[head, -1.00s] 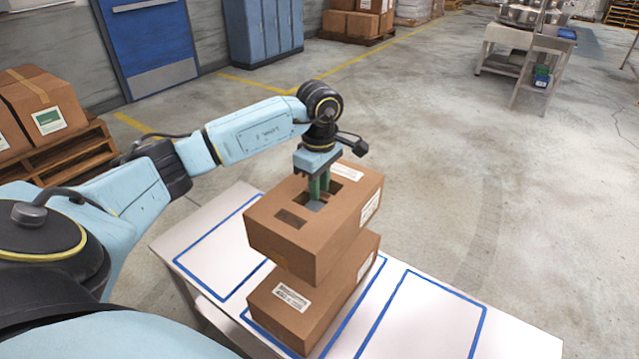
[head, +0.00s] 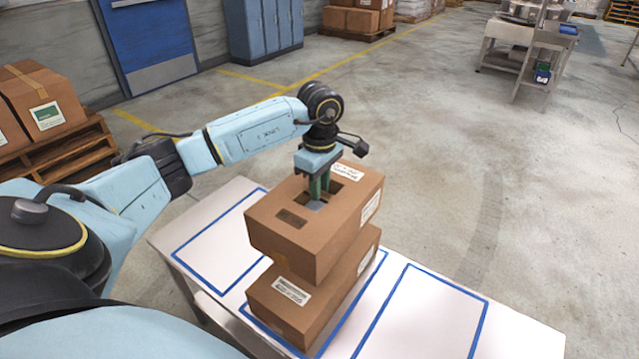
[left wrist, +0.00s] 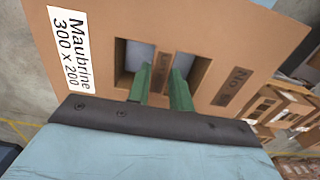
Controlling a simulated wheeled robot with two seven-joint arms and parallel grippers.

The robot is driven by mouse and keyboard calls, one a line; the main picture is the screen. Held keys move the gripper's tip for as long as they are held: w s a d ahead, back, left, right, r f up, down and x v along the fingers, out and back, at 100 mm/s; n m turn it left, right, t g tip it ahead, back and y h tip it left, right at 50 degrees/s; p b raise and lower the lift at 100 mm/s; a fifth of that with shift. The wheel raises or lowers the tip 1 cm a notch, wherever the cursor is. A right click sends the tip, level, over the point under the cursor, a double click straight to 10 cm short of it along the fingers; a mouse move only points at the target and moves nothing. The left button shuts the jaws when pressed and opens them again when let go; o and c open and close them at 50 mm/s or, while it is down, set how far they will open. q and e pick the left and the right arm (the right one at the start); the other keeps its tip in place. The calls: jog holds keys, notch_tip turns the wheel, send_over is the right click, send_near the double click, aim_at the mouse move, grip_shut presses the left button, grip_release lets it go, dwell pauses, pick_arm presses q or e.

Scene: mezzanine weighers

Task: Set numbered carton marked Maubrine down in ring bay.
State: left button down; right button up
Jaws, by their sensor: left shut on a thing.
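My left gripper (head: 317,187) is shut on the carton marked Maubrine (head: 295,238), with its green fingers in the openings in the carton's top. In the left wrist view, the carton's top (left wrist: 205,50) shows a white label (left wrist: 70,50) reading "Maubrine 300 x 200" and dark printing. In the head view the held carton is above a second brown carton (head: 285,315) and hides most of its top; I cannot tell whether they touch. The lower carton stands in the middle blue-outlined bay (head: 378,270) of a white table. My right gripper is not in view.
The left blue-outlined bay (head: 215,245) and right blue-outlined bay (head: 430,315) look empty where visible. Cartons on a wooden pallet (head: 65,155) stand at the left. A metal weighing stand (head: 525,50) is far off at the back right. Open floor lies beyond the table.

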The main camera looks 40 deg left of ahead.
pick_arm(q)
jog(key=shift+f, duration=0.25)
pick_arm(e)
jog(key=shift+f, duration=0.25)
